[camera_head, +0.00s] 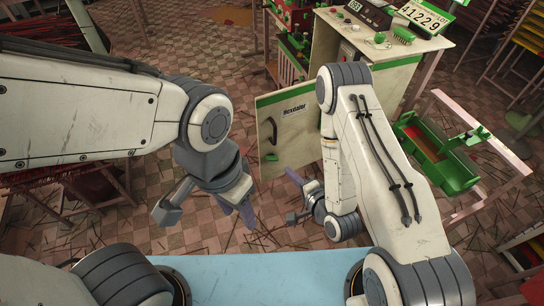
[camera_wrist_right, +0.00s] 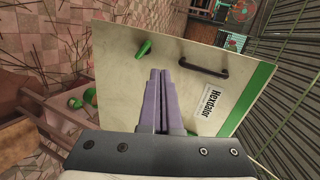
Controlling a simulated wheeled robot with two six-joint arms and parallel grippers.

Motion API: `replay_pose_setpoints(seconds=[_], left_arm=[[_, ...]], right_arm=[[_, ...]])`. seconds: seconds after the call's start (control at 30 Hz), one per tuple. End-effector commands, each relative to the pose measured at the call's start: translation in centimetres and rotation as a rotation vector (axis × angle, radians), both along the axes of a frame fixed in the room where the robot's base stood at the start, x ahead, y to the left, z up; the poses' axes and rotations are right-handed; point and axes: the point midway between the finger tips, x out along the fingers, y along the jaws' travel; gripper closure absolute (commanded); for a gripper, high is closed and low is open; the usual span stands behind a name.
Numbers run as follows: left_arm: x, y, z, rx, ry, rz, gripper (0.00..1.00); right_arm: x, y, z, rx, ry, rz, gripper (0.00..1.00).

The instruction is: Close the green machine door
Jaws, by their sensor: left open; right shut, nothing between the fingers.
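The machine door (camera_head: 285,145) is a cream panel with a green top edge, a "Hexdalor" label, a dark handle (camera_head: 271,131) and a green latch (camera_head: 271,157). It stands swung open from the machine (camera_head: 389,55), with its labelled face toward me. In the right wrist view the door (camera_wrist_right: 125,60) fills the middle, with its handle (camera_wrist_right: 204,67) upper right. My right gripper (camera_wrist_right: 160,72) is shut and empty, its purple fingers pointing at the door face; contact cannot be told. My left gripper (camera_head: 238,218) is open and empty, left of and nearer than the door.
A green tray (camera_head: 440,165) on a pale frame stands right of the machine. Red and green equipment (camera_head: 292,40) is behind the door. Dark sticks litter the checkered floor. A light-blue surface (camera_head: 265,280) lies at the bottom.

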Motion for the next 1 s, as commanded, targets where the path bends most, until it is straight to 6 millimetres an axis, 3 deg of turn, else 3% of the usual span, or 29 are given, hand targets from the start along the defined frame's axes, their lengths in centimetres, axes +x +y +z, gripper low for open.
replay_pose_setpoints(seconds=[0.27,0.87,0.9,1.0], left_arm=[[0.0,0.0,-0.6,0.0,0.0,0.0,0.5],[0.0,0.0,-9.2,0.0,0.0,0.0,0.5],[0.0,0.0,-8.1,0.001,0.001,0.0,0.5],[0.0,0.0,-7.4,0.0,0.0,0.0,0.5]], right_arm=[[-0.1,-0.3,0.0,0.096,-0.022,-0.049,1.0],[6.2,2.6,-2.4,0.094,-0.028,-0.048,1.0],[6.9,2.9,-2.0,0.093,-0.025,-0.048,1.0],[8.6,3.7,-2.4,0.093,-0.024,-0.048,1.0]])
